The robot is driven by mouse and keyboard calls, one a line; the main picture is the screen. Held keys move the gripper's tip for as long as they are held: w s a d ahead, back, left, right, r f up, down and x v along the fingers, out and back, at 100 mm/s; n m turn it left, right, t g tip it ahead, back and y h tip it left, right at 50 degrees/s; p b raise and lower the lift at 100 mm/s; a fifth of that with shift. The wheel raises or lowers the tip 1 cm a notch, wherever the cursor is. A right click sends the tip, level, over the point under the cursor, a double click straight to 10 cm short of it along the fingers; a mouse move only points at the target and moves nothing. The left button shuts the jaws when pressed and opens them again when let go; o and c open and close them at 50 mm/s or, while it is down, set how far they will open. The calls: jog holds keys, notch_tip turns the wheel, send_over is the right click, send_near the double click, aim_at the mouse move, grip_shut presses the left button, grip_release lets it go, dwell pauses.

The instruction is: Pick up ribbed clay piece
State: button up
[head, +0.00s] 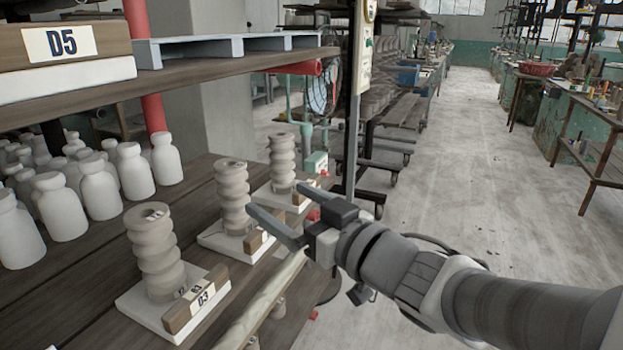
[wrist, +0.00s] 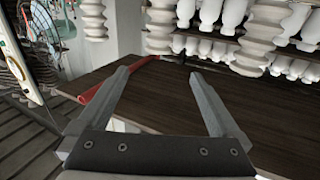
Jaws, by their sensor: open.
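Three ribbed clay pieces stand upright on pale square bases on the wooden shelf in the head view: a near one (head: 157,255), a middle one (head: 233,195) and a far one (head: 282,158). Ribbed forms also show along the top of the wrist view, one at the right (wrist: 258,42), one near the middle (wrist: 160,28) and one at the left (wrist: 92,18). My gripper (head: 276,198) reaches in from the right, its fingers near the middle and far pieces. It is open, and the wrist view shows nothing between its fingertips (wrist: 159,73).
White bottles (head: 135,170) crowd the shelf's left side. A wooden tag marked D3 (head: 197,300) lies on the near base. An upper shelf (head: 200,65) with a D5 sign (head: 62,42) overhangs at the left. A post (head: 352,110) stands beyond my gripper. Open floor (head: 460,160) lies right.

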jog(key=p, duration=0.9)
send_near(239, 171)
jog(key=shift+x, duration=1.45)
jog(key=b+x, duration=0.1)
jog(key=x, duration=0.3)
jog(key=shift+f+b, duration=0.2)
jog(key=shift+b, duration=0.1)
jog(key=shift+b+x, duration=0.45)
jog(key=shift+x, duration=2.6)
grip_shut()
jog(key=shift+r, duration=0.15)
